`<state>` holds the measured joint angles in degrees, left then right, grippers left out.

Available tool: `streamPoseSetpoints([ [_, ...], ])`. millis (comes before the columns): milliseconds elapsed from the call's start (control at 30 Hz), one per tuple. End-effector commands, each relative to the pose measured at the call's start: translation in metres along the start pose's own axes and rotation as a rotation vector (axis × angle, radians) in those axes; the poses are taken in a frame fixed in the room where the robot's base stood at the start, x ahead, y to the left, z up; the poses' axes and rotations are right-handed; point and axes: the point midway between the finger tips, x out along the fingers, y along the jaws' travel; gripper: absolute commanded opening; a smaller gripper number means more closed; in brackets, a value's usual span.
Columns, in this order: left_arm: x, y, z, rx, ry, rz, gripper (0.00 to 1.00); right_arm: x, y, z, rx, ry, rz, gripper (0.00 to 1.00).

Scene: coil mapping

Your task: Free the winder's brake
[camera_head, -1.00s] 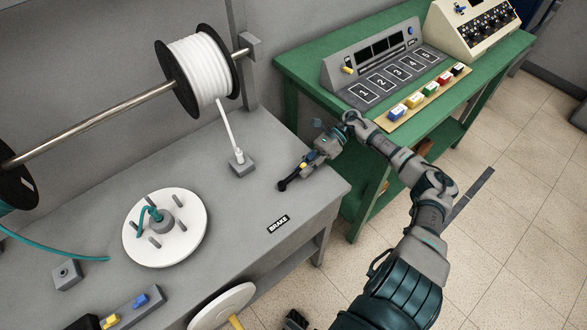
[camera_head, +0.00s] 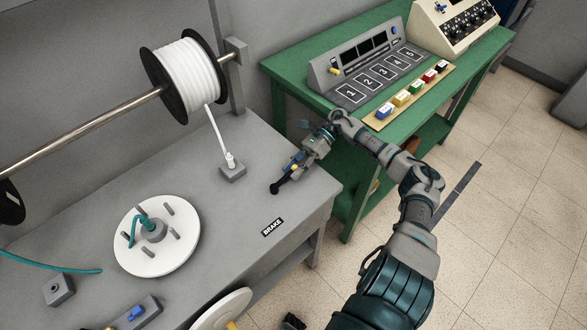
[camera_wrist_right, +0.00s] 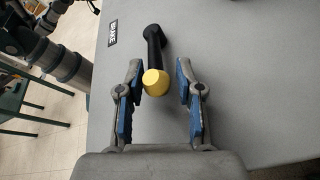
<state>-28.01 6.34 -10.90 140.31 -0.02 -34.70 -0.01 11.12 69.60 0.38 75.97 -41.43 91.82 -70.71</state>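The winder's brake is a black lever (camera_head: 277,187) with a yellow knob (camera_wrist_right: 156,82), on the grey bench near a BRAKE label (camera_head: 272,228). In the right wrist view the black lever (camera_wrist_right: 154,42) runs away from the knob. My right gripper (camera_head: 297,163) is at the knob end in the head view. In the right wrist view my right gripper (camera_wrist_right: 158,92) is open, with its blue-padded fingers on either side of the knob. A gap shows between each finger and the knob.
On the bench are a white wire spool (camera_head: 188,75) on a rod, a grey block (camera_head: 232,169) holding the white wire's end, and a white pegged disc (camera_head: 182,250). A green table (camera_head: 285,65) with a numbered panel (camera_head: 370,75) stands beyond the right arm.

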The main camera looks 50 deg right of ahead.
Motion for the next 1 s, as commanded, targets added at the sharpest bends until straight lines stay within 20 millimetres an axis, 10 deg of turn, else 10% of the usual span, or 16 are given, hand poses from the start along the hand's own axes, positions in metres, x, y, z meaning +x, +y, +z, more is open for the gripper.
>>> streamPoseSetpoints([
  [500,-0.001,-0.001,0.001,0.0,0.0,0.002,0.5,-0.067,-0.003,0.001,-0.001,-0.001,-0.002,0.36],
  [1000,0.0,0.0,0.0,0.0,-0.001,0.0,0.5,-0.073,-0.002,0.001,0.0,0.002,0.0,0.36],
])
